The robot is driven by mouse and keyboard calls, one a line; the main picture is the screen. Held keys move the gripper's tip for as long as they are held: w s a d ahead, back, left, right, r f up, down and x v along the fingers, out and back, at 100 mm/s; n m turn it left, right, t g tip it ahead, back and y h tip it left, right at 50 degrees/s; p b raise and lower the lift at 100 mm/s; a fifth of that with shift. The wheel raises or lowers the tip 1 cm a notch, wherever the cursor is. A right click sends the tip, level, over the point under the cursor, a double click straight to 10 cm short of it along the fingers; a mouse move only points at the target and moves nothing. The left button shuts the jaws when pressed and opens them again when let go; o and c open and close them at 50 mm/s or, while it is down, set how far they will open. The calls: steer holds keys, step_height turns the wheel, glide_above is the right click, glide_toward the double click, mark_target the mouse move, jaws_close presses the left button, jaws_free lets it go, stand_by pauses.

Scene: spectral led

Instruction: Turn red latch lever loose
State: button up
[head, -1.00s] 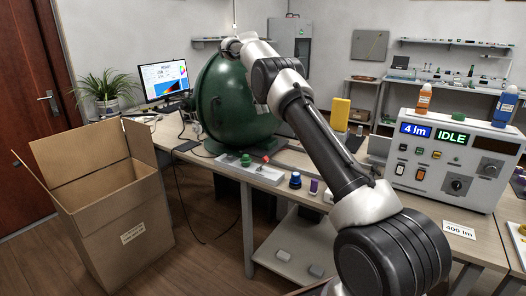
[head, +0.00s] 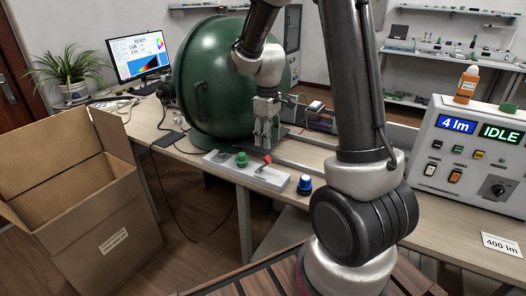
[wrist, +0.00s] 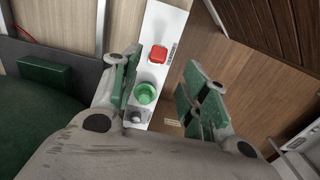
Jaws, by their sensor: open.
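The red latch lever (head: 267,159) stands tilted on a small white panel (head: 275,181) at the front edge of the bench, to the right of a green knob (head: 241,160). My gripper (head: 262,141) points down just above and behind the lever, with its fingers open and empty. In the wrist view the lever's red top (wrist: 158,54) lies beyond the fingertips, apart from them. The green knob (wrist: 146,93) shows between the two green-padded fingers (wrist: 158,92). The lever's base is hard to make out.
The large green sphere (head: 207,75) stands right behind the panel. The control box (head: 470,150), reading 4 lm and IDLE, stands farther right. An open cardboard box (head: 110,215) is on the floor at left.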

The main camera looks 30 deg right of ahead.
mark_target(267, 156)
step_height(267, 156, down, 8)
steer(key=shift+w+r, duration=0.1)
steer(key=shift+w, duration=0.05)
stand_by(0.3)
jaws_close()
